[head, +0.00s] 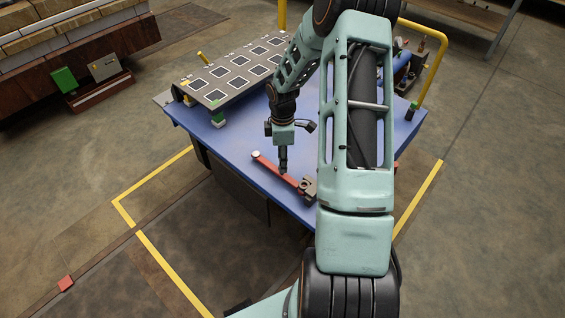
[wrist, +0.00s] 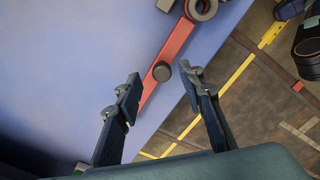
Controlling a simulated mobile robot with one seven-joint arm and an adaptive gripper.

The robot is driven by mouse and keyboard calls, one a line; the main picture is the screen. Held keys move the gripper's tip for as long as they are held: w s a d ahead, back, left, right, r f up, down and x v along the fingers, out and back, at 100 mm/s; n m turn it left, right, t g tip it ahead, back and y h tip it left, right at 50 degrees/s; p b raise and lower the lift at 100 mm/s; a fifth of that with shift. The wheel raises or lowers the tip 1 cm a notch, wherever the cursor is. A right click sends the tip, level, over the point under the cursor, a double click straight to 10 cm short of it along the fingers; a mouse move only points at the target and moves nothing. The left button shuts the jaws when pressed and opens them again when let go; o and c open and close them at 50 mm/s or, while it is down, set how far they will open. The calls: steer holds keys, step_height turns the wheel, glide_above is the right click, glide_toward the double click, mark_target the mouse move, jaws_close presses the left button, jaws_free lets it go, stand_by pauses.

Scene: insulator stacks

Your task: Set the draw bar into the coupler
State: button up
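A red bar (head: 275,169), which I take as the draw bar, lies on the blue table top near its front edge. It also shows in the wrist view (wrist: 175,50), with a dark round knob (wrist: 161,71) on it. A grey metal piece with a round opening (head: 308,187), perhaps the coupler, is at the bar's right end; the wrist view cuts it off at the top (wrist: 204,8). I cannot tell how the two join. My gripper (head: 283,172) points down over the bar. In the wrist view it (wrist: 163,78) is open and empty, its fingertips either side of the knob.
A dark panel with several square plates (head: 238,70) stands at the table's back left. Blue fittings (head: 398,68) and a yellow rail (head: 436,65) are at the back right. The blue table top (head: 225,145) left of the bar is clear.

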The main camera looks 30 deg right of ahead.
step_height(320, 180, up, 10)
stand_by(0.3)
stand_by(0.3)
